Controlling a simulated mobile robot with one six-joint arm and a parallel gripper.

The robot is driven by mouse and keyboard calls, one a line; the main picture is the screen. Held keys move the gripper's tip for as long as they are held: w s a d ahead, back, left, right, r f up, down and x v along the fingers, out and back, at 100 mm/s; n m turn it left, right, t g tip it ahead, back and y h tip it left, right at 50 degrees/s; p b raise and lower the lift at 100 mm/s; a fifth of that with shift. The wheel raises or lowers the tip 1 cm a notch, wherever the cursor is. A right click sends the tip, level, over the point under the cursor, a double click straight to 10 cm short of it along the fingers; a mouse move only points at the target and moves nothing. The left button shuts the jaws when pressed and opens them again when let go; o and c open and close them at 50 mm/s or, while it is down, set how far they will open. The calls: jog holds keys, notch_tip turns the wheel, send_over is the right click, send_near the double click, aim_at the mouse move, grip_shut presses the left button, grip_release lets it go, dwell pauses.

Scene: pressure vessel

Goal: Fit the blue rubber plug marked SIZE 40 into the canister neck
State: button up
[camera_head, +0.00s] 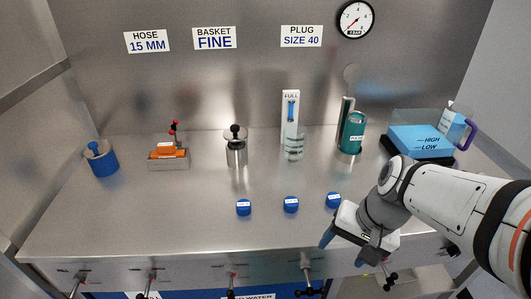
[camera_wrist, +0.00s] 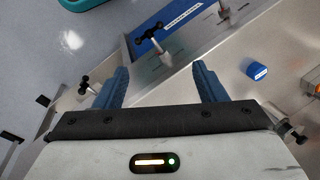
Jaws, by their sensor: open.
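Three small blue plugs stand apart in a row on the steel counter: a left one (camera_head: 244,207), a middle one (camera_head: 291,204) and a right one (camera_head: 333,200). Their white labels are too small to read. One blue plug (camera_wrist: 256,70) shows in the wrist view, right of the fingers. A steel canister (camera_head: 237,155) with a black knob on top stands behind the plugs; I cannot tell whether it is the one with the neck. My gripper (camera_head: 344,251) is open and empty near the counter's front edge, below the right plug; its blue fingers (camera_wrist: 160,72) are spread in the wrist view.
A blue pot (camera_head: 101,160), an orange-topped block (camera_head: 168,157), a clear beaker (camera_head: 294,146), a teal cylinder (camera_head: 351,134) and a blue-filled tank (camera_head: 420,141) line the back. Valves (camera_head: 306,277) jut below the front edge. The counter's front left is clear.

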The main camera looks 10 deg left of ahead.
jog(key=w+a+f+m+g+y, duration=0.2)
jog(key=w+a+m+y, duration=0.15)
jog(key=a, duration=0.35)
jog(key=m+t+y, duration=0.4)
jog(key=m+y, duration=0.3)
jog(key=m, duration=0.7)
send_near(245, 205)
jog(key=shift+a+f, duration=0.1)
jog(key=shift+a, duration=0.5)
jog(key=shift+w+a+f+h, duration=0.15)
jog(key=shift+a+h, duration=0.1)
jog(key=shift+a, duration=0.05)
jog(key=p+x, duration=0.1)
jog(key=x, duration=0.6)
jog(key=shift+a, duration=0.1)
jog(key=shift+c, duration=0.2)
jog(key=c, duration=1)
